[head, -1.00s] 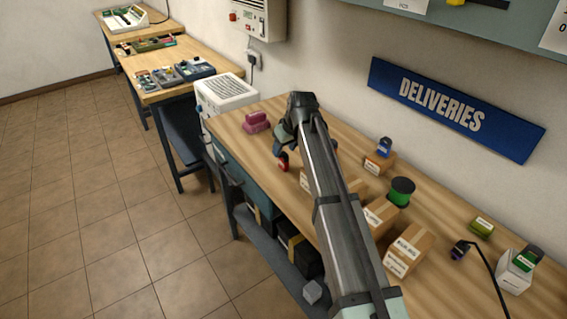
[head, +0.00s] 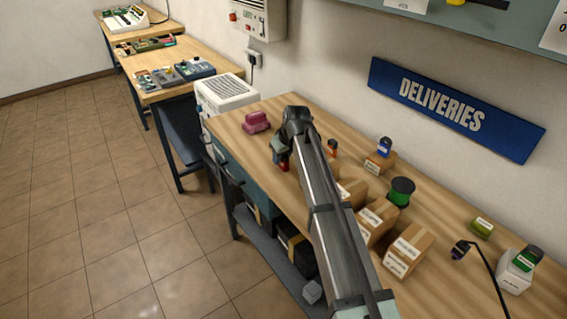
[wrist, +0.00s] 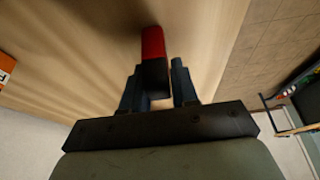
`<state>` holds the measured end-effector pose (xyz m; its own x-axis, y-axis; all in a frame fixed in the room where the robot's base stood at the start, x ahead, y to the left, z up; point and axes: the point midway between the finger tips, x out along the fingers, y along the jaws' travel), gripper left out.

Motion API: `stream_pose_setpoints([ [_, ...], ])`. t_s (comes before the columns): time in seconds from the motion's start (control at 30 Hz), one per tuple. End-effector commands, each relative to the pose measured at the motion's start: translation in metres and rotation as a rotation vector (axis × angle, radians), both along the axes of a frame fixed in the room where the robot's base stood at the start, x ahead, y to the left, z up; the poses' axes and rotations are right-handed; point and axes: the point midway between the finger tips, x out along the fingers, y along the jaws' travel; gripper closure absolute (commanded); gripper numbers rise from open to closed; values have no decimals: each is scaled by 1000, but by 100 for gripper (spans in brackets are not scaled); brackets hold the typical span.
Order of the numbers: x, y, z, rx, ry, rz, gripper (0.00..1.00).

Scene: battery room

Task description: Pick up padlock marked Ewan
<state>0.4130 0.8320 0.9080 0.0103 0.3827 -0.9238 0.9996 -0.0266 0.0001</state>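A small padlock-like thing, red with a black part, shows in the wrist view (wrist: 153,43) and as a bit of red under my gripper in the head view (head: 284,167). I can read no name on it. My gripper (wrist: 157,80) has its two dark fingers on either side of the black part, very close to it. Whether both fingers touch it cannot be told. In the head view my gripper (head: 280,158) is low over the front edge of the deliveries bench (head: 240,124), and my arm hides part of the bench.
A pink object (head: 256,122) lies left of my gripper. A small red and dark item (head: 332,147) stands beyond my arm. Cardboard boxes (head: 408,250), a green spool (head: 401,190) and a blue-topped item (head: 384,146) are to the right.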

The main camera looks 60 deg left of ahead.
Motion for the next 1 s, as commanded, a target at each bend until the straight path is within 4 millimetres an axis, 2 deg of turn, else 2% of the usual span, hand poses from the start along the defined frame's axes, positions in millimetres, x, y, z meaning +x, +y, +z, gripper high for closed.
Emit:
stream_pose_setpoints([
  [0.03,0,0,0,0,0,0,76],
  [0.3,0,0,0,0,0,0,100],
  [0.63,0,0,4,1,0,0,100],
  [0.77,0,1,19,3,-1,1,100],
  [1.0,0,1,61,2,-1,1,100],
])
